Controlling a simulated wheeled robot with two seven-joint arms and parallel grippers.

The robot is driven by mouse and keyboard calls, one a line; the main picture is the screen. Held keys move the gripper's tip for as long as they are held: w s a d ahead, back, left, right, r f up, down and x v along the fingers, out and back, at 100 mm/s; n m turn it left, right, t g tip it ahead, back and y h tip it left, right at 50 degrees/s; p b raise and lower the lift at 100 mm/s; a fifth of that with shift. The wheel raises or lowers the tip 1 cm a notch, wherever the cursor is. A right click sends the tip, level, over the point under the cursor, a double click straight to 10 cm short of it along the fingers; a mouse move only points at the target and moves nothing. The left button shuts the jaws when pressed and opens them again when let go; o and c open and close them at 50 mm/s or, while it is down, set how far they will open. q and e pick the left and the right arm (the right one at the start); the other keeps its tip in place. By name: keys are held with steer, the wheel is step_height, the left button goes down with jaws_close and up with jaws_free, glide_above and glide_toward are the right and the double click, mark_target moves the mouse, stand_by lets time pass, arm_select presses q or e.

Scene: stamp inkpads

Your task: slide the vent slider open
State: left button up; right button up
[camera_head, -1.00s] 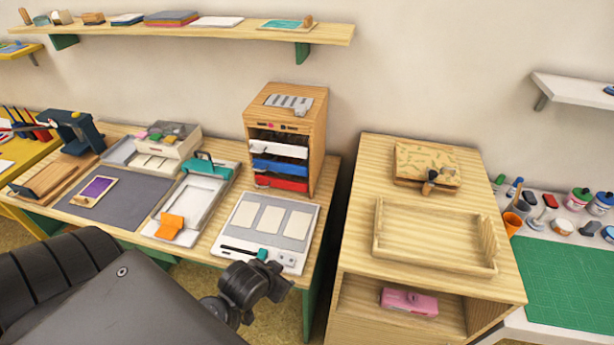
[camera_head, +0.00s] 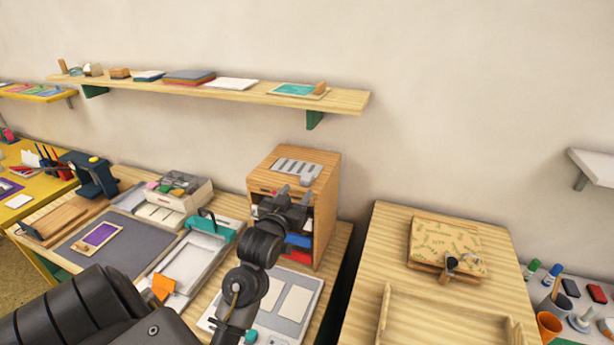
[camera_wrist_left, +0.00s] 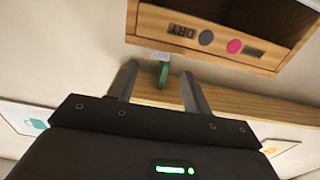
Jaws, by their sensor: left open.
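The wooden drying cabinet (camera_head: 325,205) stands on the table, with a grey slatted vent (camera_head: 298,168) on its top. I cannot make out a separate slider on the vent. My left gripper (camera_head: 294,192) is open and hangs in front of the cabinet's upper front, near the vent's front edge, and hides part of the front. In the left wrist view the open fingers (camera_wrist_left: 158,72) have nothing gripped between them. The cabinet front (camera_wrist_left: 210,38) with its DRY label shows upside down at the top there. My right gripper is not in view.
A wall shelf (camera_head: 345,101) with a green bracket (camera_head: 315,120) is above and behind the cabinet. A card-slot board (camera_head: 297,302) lies in front.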

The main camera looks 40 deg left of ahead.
mark_target(304, 181)
arm_select(q)
steer(key=p+x, duration=0.2)
steer(key=x, duration=0.5)
steer(key=shift+w+a, duration=0.1)
steer(key=shift+w, duration=0.15)
steer(key=shift+w+a+f, duration=0.1)
steer(key=shift+w+a, duration=0.1)
steer(key=shift+w, duration=0.45)
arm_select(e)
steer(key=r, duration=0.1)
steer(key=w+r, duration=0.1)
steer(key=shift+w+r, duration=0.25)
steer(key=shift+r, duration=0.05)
arm_select(q)
steer(key=shift+c, duration=0.4)
jaws_close()
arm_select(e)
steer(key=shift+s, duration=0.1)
